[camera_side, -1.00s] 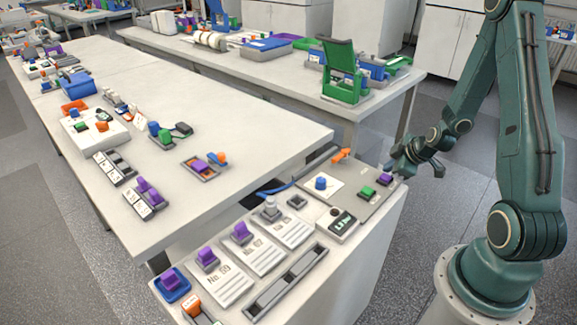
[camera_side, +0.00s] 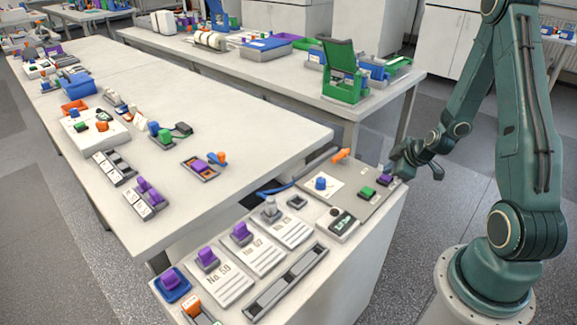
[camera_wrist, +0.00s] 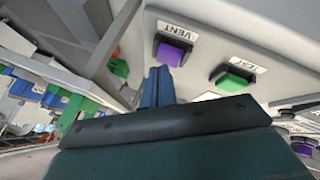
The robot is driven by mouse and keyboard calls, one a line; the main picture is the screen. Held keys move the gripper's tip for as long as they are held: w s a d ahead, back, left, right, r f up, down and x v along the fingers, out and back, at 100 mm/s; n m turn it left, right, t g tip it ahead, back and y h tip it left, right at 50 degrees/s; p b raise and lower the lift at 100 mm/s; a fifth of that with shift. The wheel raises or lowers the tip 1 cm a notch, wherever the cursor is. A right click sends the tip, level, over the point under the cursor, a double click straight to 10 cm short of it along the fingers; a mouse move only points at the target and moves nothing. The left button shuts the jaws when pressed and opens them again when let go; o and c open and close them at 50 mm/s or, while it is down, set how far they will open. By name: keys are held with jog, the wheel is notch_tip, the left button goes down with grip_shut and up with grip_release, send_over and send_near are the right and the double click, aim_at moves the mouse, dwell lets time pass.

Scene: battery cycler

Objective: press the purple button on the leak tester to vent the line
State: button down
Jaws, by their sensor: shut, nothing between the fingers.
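The leak tester (camera_side: 366,200) is a grey panel on the near bench's right end. Its purple button (camera_side: 384,180) is at the right edge beside a green button (camera_side: 367,192). In the wrist view the purple button (camera_wrist: 173,49) sits by a VENT label and the green button (camera_wrist: 235,78) by a TEST label. My gripper (camera_side: 391,171) is shut and empty, just beside and above the purple button. In the wrist view its blue fingertips (camera_wrist: 158,71) show just below and left of that button. I cannot tell whether they touch it.
Several cards with purple-topped parts lie nearer on the bench. Open floor is to the right of the bench.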

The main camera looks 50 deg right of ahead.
aim_at(387, 177)
jog(key=shift+f, duration=0.5)
dwell(0.7)
jog(key=shift+r, duration=0.95)
jog(key=shift+r, duration=0.15)
jog(key=shift+r, duration=2.35)
jog(key=shift+a+r, duration=0.1)
